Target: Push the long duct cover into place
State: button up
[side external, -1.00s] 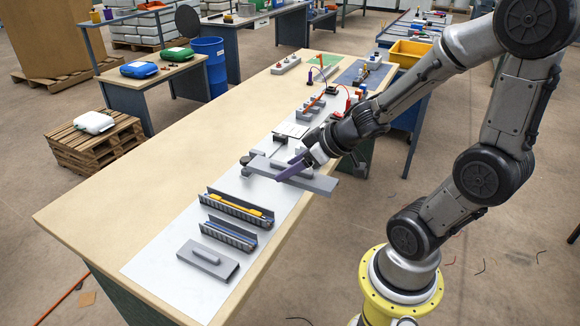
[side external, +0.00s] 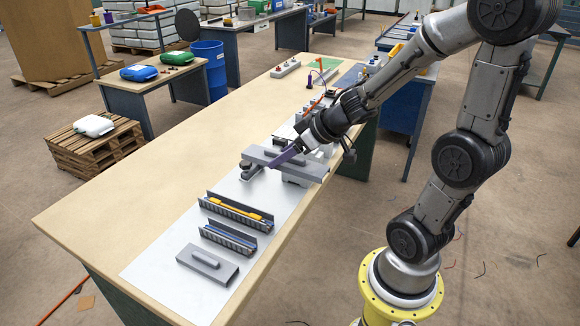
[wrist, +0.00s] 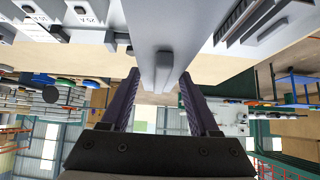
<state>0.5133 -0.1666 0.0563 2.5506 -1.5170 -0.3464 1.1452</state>
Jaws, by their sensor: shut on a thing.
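The long duct cover (side external: 312,170) is a grey flat bar with a raised ridge along its top. My gripper (side external: 275,161) has purple fingers shut on this ridge. The wrist view shows the cover (wrist: 162,25) running away from between the fingers (wrist: 160,82). The cover appears raised over grey supports (side external: 294,180), roughly level. The long duct (side external: 236,213), a dark slotted channel with a yellow cable inside, lies open on the mat, nearer the camera and apart from the cover. The cover's underside is hidden.
A shorter duct (side external: 229,236) with a blue cable and a short grey cover (side external: 207,264) lie nearer the camera on the white mat (side external: 170,262). Other parts stand farther along the bench. The bench's left side (side external: 130,190) is clear.

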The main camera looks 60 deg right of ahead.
aim_at(265, 149)
jog(key=w, duration=0.5)
jog(key=shift+w, duration=0.15)
jog(key=w+a+f, duration=0.4)
jog(key=w+a, duration=0.1)
jog(key=a, duration=0.2)
jog(key=shift+w+a+f, duration=0.15)
jog(key=shift+a+f, duration=0.05)
jog(key=shift+f, duration=0.05)
jog(key=shift+f, duration=2.95)
jog(key=shift+f, duration=1)
jog(key=o, duration=1.5)
jog(key=shift+c, duration=0.2)
